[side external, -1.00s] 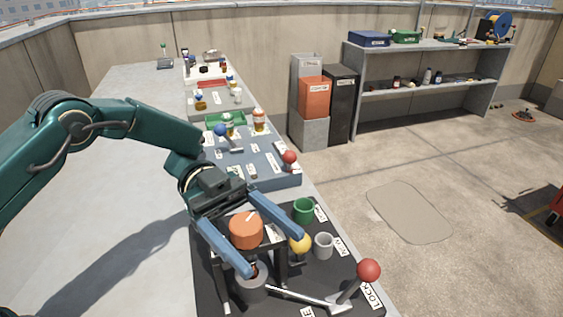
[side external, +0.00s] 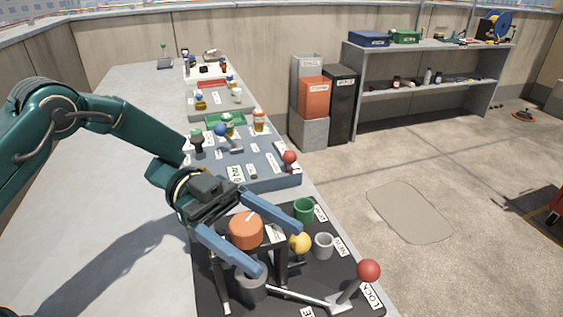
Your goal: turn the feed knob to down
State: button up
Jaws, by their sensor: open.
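An orange round knob (side external: 246,230) with a pale pointer mark on top sits on a dark raised stand on the black board (side external: 207,290). The mark points up and to the right. I cannot read a label that names this knob as feed. My gripper (side external: 281,251) is open, with one blue finger on each side of the orange knob in the picture. I cannot tell whether either finger touches it. The near finger hides part of the stand and of the grey cup below.
A red-balled lever (side external: 369,271), a yellow ball (side external: 299,243), a green cup (side external: 304,210) and a grey cup (side external: 324,245) stand close by on the right. A blue panel (side external: 263,183) with small controls lies beyond. The bench's left side is clear.

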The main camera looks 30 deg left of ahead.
aim_at(231, 223)
jog(key=n+t, duration=0.2)
jog(key=t, duration=0.1)
jog(key=w+n+t, duration=0.1)
jog(key=n+t, duration=0.1)
jog(key=t, duration=0.1)
jog(key=shift+a+n+t, duration=0.3)
jog(key=shift+t, duration=0.3)
jog(key=v, duration=0.5)
jog(key=shift+w, duration=0.15)
jog(key=w+a+r+n+t+y, duration=0.1)
jog(key=w+r+t+y, duration=0.2)
jog(key=r+t, duration=0.35)
jog(key=w+a+r+n+t+y, duration=0.1)
jog(key=w+a+r+t+y, duration=0.15)
jog(key=r, duration=0.65)
jog(key=s+a+n+t+y, duration=0.2)
jog(key=a+n+t+y, duration=0.1)
jog(key=a+n+y, duration=0.5)
jog(key=shift+a+r+t+y, duration=0.4)
jog(key=shift+a+y, duration=0.25)
jog(key=shift+y, duration=0.5)
